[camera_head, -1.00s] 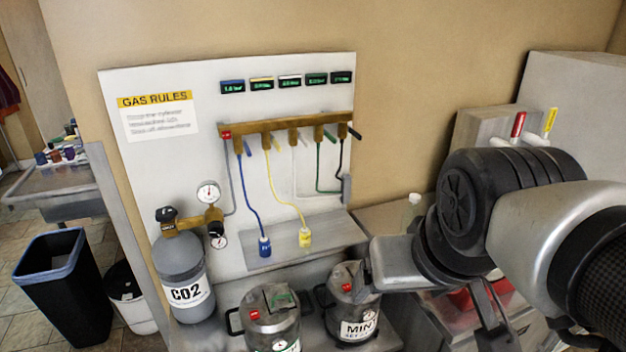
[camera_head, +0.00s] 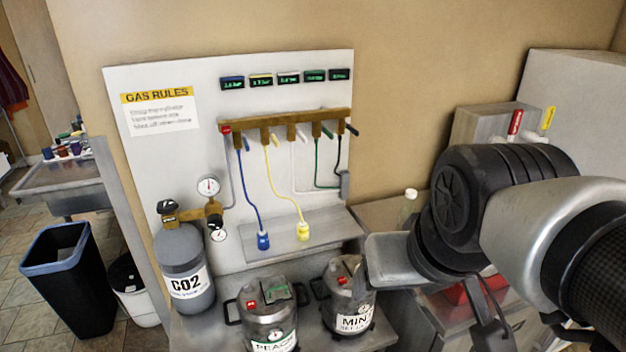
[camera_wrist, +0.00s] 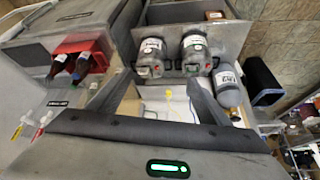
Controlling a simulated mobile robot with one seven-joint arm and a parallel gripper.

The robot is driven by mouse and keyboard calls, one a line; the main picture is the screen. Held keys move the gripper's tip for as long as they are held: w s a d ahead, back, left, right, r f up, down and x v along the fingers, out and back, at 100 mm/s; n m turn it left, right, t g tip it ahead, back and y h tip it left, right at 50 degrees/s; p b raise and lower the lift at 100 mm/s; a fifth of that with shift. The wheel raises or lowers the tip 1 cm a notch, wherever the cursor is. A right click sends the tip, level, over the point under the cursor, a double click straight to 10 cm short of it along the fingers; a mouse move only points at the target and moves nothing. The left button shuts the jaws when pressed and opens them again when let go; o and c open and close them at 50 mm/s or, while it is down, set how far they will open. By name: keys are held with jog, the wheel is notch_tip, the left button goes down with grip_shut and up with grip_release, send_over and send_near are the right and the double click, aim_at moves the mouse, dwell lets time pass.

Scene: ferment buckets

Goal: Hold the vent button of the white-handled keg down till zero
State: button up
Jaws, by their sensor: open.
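Two grey metal kegs stand on a low shelf in the head view: the peach keg (camera_head: 268,318) and the mint keg (camera_head: 349,302). Each has a red button on top. Both side handles look black; I cannot tell which keg is the white-handled one. On the brown manifold (camera_head: 290,121) one lever is whitish, with a pale hose below it. In the wrist view the mint keg (camera_wrist: 150,60) and peach keg (camera_wrist: 195,52) lie beyond my gripper (camera_wrist: 160,80), which is open, empty and apart from both. The head view mostly hides its fingers behind my arm.
A CO2 cylinder (camera_head: 183,268) with gauges stands left of the kegs. Blue and yellow hose ends (camera_head: 303,231) rest on a grey ledge. Small green-lit displays (camera_head: 288,78) line the board top. A dark bin (camera_head: 64,275) is at the left; a counter is at the right.

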grip_shut()
dwell(1.4)
